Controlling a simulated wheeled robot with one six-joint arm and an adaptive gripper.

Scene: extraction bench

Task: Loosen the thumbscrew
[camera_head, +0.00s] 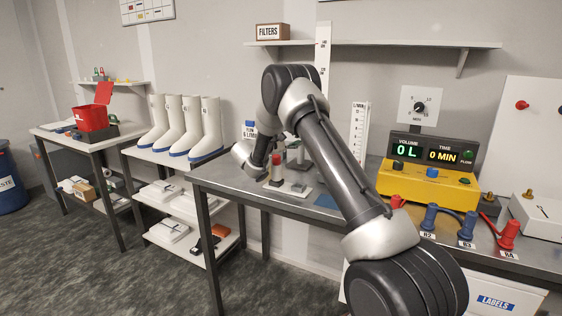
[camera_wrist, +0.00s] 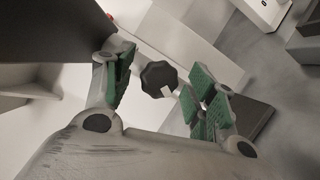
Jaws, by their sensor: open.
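In the wrist view, a dark knob with a lobed rim and a small white mark, seemingly the thumbscrew (camera_wrist: 158,78), lies between the two green-padded fingers of my gripper (camera_wrist: 165,71). The fingers stand apart, with a visible gap on each side of the knob in the picture. Whether the knob is level with the pads in depth I cannot tell. In the head view, my arm reaches down over the grey bench (camera_head: 228,180) and hides most of the gripper. The thumbscrew cannot be made out there.
A red-topped cylinder (camera_head: 276,168) stands on a small plate near my wrist. A yellow meter box (camera_head: 428,184) with lit displays and several blue and red hose fittings stand to the right. A shelf (camera_head: 420,44) hangs above.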

